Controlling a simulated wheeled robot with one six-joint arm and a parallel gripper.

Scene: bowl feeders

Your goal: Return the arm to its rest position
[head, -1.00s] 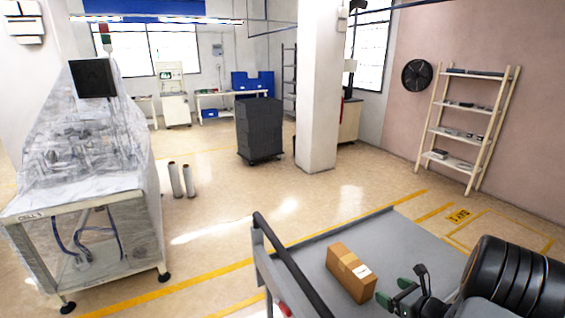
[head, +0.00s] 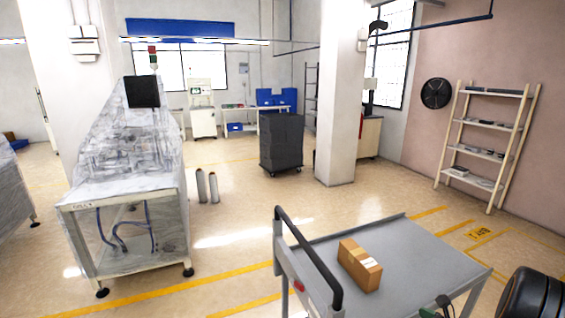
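My gripper (head: 437,309) shows only in part at the bottom edge of the head view, as small green and dark pieces at the cart's near side. Its fingertips are mostly cut off, so I cannot tell whether it is open or shut. A brown cardboard box (head: 359,267) with a white label lies on the grey cart top (head: 420,252), apart from the visible gripper pieces.
The cart has a dark push handle (head: 306,258) on its left. A plastic-wrapped machine (head: 128,160) stands at left, with two upright rolls (head: 207,187) beside it. A dark bin (head: 281,143), a pillar (head: 341,100) and shelves (head: 487,148) stand farther back. Open floor lies between.

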